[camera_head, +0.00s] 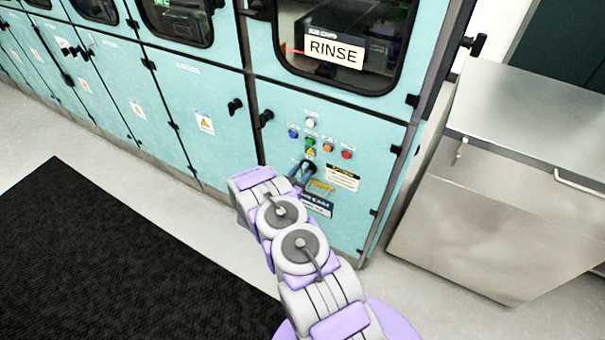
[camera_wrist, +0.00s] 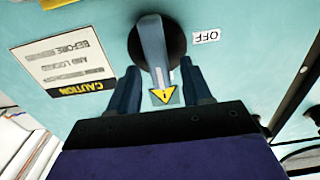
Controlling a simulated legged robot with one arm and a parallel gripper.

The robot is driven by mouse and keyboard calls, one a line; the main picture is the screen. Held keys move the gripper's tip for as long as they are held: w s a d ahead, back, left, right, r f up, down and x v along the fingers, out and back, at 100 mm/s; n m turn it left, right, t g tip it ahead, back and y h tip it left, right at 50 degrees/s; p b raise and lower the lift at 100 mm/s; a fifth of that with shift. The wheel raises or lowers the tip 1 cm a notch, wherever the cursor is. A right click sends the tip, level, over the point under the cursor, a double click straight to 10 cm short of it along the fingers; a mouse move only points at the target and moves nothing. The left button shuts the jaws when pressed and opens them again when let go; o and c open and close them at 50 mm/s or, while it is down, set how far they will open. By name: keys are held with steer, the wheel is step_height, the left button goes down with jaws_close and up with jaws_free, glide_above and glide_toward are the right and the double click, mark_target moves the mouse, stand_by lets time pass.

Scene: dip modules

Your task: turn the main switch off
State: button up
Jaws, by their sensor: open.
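The main switch is a round black knob (camera_wrist: 172,40) with a grey-blue lever (camera_wrist: 153,50) on the teal panel in the wrist view. The lever points down in that picture, toward a yellow warning triangle (camera_wrist: 163,96). An upside-down OFF label (camera_wrist: 207,37) is right of the knob. My gripper (camera_wrist: 158,68) is open, with one dark finger on each side of the lever. I cannot tell whether either finger touches it. In the head view my gripper (camera_head: 302,176) is at the lower panel and largely hides the switch.
An upside-down CAUTION plate (camera_wrist: 67,64) is left of the switch. Several coloured buttons (camera_head: 310,140) are above my gripper. A RINSE sign (camera_head: 334,52) hangs in the window. A metal cabinet (camera_head: 500,180) stands at right. A black mat (camera_head: 110,260) covers floor at left.

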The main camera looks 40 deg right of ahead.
steer(key=shift+w+d, duration=0.2)
steer(key=shift+d, duration=0.3)
steer(key=shift+r, duration=0.1)
jaws_close()
